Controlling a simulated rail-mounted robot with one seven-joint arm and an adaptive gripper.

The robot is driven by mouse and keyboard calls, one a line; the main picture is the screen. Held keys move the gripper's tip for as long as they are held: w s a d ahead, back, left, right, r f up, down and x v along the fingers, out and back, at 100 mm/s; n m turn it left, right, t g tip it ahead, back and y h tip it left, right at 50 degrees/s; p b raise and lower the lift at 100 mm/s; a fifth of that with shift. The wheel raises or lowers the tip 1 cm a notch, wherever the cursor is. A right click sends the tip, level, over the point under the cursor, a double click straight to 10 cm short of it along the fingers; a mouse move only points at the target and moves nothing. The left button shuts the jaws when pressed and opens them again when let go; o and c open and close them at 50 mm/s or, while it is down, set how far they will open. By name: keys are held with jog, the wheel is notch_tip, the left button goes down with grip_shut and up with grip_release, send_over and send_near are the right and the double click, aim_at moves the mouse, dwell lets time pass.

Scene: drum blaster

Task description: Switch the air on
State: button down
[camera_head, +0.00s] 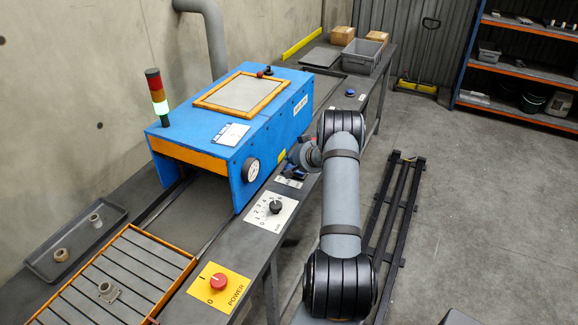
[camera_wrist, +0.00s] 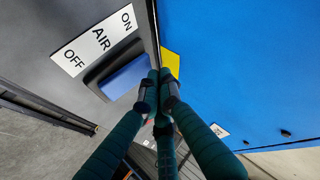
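The air switch is a blue rocker (camera_wrist: 124,78) in a dark frame, beside a white plate (camera_wrist: 96,40) marked ON, AIR and OFF. The fingertips appear just beside the rocker's right edge in the wrist view. I cannot tell whether they touch it. In the head view my arm and wrist mostly hide the fingers and the rocker.
The blue blaster cabinet (camera_head: 197,129) stands close beside my gripper, with a gauge (camera_head: 251,169) on its front. A numbered black knob (camera_head: 275,206) and a red POWER knob (camera_head: 218,281) lie along the bench strip. A blue button (camera_head: 350,92) is farther back.

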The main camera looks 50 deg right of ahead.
jog(key=shift+w+f, duration=0.1)
jog(key=shift+f, duration=0.6)
dwell(0.6)
jog(key=shift+r, duration=0.15)
jog(key=shift+r+p, duration=0.8)
jog(key=shift+r, duration=0.05)
jog(key=r+p, duration=0.2)
jog(key=s+r+p, duration=0.1)
jog(key=r+p, duration=0.2)
jog(key=shift+f, duration=0.1)
jog(key=shift+d+f, duration=0.1)
dwell(0.4)
